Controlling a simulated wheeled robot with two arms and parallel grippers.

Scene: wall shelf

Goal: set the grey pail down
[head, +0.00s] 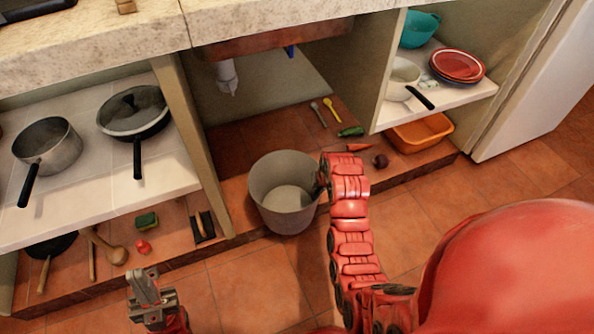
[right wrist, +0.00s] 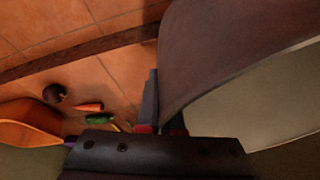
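The grey pail (head: 284,205) is upright at the front edge of the low tiled ledge under the sink, in the middle of the head view. I cannot tell whether its base touches the ledge. My right gripper (head: 319,184) is at the right side of its rim. In the right wrist view the pail's wall (right wrist: 205,50) runs down between the fingers (right wrist: 162,115), and the gripper appears shut on it. My left gripper (head: 148,290) is empty, low at the left, away from the pail; its finger gap is unclear.
Left shelf holds a saucepan (head: 47,147) and lidded pan (head: 134,112). Below lie a sponge (head: 147,221), red item (head: 143,247) and wooden spoon (head: 110,247). A carrot (head: 358,147), dark round item (head: 381,161) and orange basin (head: 421,133) are right. Ledge behind the pail is bare.

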